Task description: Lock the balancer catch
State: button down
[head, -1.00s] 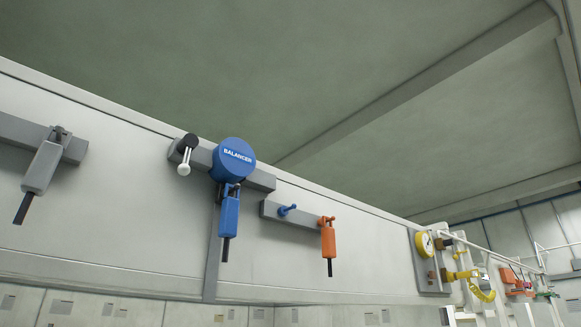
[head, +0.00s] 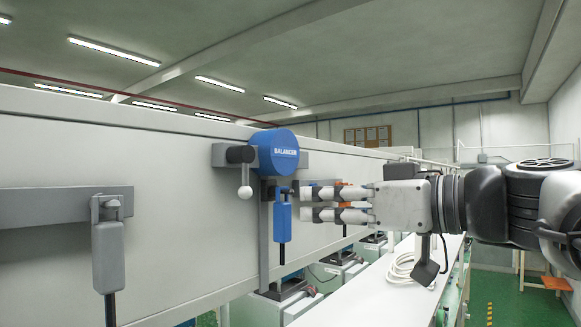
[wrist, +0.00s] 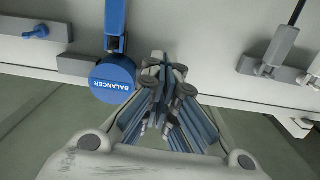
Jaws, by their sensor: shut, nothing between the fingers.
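The blue balancer drum (head: 278,152), marked BALANCER, is fixed on a grey bracket on the pale wall. It shows upside down in the wrist view (wrist: 112,80). The catch is a black pivot (head: 241,154) with a short white ball-ended lever (head: 245,190) just left of the drum; the lever hangs down. A blue handle tool (head: 282,222) hangs below the drum. My gripper (head: 307,204) is shut and empty, to the right of the drum and below its level, pointing left. In the wrist view, my fingers (wrist: 165,68) hide the catch area.
A grey tool (head: 108,255) hangs from a bracket at the left. An orange tool (head: 347,194) is partly hidden behind my fingers. A blue peg (wrist: 40,32) shows in the wrist view. A white bench top (head: 365,283) with a coiled cable (head: 410,268) lies below my arm.

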aim_at(245, 175)
jog(key=w+a+r+p, duration=0.3)
jog(key=w+a, duration=0.3)
jog(key=a, duration=0.2)
jog(key=shift+w+n+y+p, duration=0.15)
jog(key=shift+n+y+p, duration=0.15)
jog(key=shift+n+p, duration=0.15)
dwell(1.1)
